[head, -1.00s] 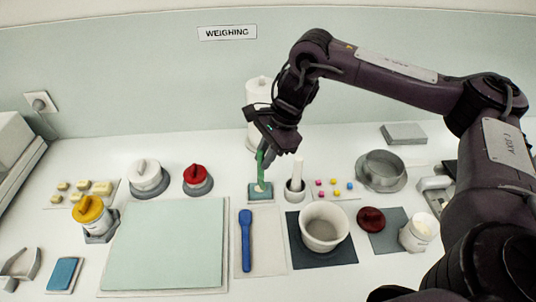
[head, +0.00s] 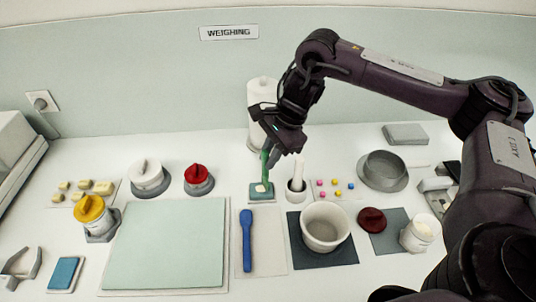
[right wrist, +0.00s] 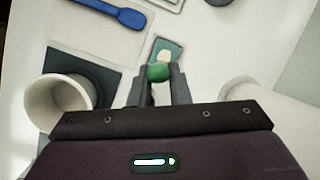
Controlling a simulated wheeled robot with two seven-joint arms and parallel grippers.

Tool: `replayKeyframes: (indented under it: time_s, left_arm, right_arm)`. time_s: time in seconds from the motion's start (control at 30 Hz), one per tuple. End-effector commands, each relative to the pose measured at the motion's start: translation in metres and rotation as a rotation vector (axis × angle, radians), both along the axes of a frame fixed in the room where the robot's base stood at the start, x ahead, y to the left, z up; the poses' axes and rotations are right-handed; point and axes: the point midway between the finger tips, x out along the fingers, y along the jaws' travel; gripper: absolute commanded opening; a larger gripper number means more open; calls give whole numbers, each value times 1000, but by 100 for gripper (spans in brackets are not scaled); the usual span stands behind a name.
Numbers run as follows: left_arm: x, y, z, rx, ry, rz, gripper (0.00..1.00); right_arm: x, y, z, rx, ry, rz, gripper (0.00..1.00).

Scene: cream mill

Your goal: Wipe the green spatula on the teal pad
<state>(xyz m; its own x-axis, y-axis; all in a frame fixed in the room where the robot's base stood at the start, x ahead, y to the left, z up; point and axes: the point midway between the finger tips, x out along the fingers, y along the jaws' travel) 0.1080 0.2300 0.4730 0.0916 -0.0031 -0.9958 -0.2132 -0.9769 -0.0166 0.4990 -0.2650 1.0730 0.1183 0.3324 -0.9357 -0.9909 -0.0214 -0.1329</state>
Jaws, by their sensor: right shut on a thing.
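My right gripper (head: 271,155) is shut on the green spatula (head: 264,167) and holds it upright, handle up. In the right wrist view the spatula's green end (right wrist: 159,72) sits between the two fingers. The teal pad (head: 262,194) lies below, on the table behind the blue spatula. The spatula's lower end is at the pad, with a cream-coloured smear (head: 261,187) there. I cannot tell whether the spatula touches the pad. The pad also shows partly in the right wrist view (right wrist: 155,49), beyond the fingers. My left gripper is not in view.
A white canister (head: 261,97) stands behind. The blue spatula (head: 247,240) and a white bowl (head: 325,228) are in front. A red-lidded jar (head: 197,178) is left.

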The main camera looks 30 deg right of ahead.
Motion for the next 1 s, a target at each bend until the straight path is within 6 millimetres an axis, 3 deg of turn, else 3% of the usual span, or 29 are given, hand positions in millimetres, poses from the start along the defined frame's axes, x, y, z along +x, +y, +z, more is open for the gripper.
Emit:
replayKeyframes:
  time_s: [0.43,1.0]
  left_arm:
    - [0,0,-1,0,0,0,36]
    - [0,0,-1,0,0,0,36]
  right_arm:
    - [9,20,-2,0,1,-1,0]
    - [-2,-3,-1,-1,1,0,0]
